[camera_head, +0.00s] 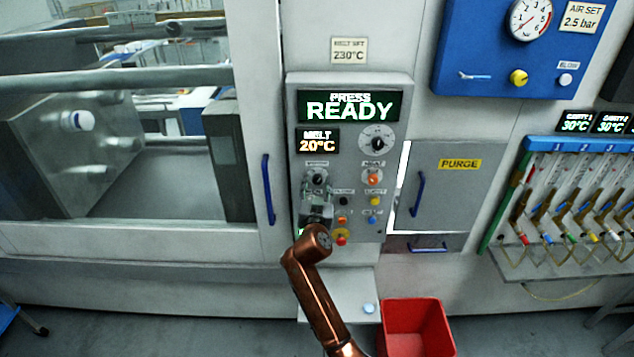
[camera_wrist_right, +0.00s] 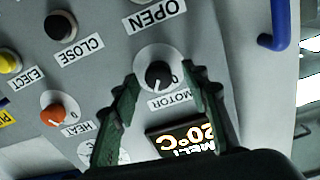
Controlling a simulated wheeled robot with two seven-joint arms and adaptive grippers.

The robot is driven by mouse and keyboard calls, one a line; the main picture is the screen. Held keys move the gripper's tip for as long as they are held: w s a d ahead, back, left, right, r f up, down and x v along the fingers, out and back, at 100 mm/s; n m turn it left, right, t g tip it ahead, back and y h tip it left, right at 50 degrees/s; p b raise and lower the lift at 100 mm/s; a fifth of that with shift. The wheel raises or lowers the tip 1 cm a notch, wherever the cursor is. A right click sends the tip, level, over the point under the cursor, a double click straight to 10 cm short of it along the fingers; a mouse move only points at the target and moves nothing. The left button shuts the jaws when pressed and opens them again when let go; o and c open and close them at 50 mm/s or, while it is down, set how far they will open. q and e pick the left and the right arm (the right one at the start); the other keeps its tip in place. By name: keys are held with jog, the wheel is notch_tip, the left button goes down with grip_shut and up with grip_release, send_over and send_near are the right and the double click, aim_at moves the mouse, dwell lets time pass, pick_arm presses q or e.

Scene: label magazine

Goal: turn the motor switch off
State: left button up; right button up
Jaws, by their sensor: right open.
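The motor switch (camera_wrist_right: 158,75) is a black knob on a round white plate, labelled MOTOR, in the right wrist view. It also shows in the head view (camera_head: 317,178) on the left side of the control panel (camera_head: 348,84). My right gripper (camera_wrist_right: 160,74) is open, its two dark green fingers on either side of the switch. I cannot tell whether they touch it. A "0" shows at the plate's edge, but I cannot read the switch's setting for certain. In the head view the right gripper partly covers the panel just below the switch. My left gripper is not in view.
The orange heat knob (camera_wrist_right: 54,113), the black close button (camera_wrist_right: 60,25) and the yellow eject button (camera_wrist_right: 9,60) sit near the switch. The press display (camera_head: 350,106) reads READY; the melt display (camera_head: 318,141) reads 20°C. A red bin (camera_head: 416,330) stands below.

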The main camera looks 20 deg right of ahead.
jog(key=shift+w+d, duration=0.15)
jog(key=shift+w, duration=0.3)
jog(key=shift+c, duration=0.3)
jog(key=c, duration=0.3)
grip_shut()
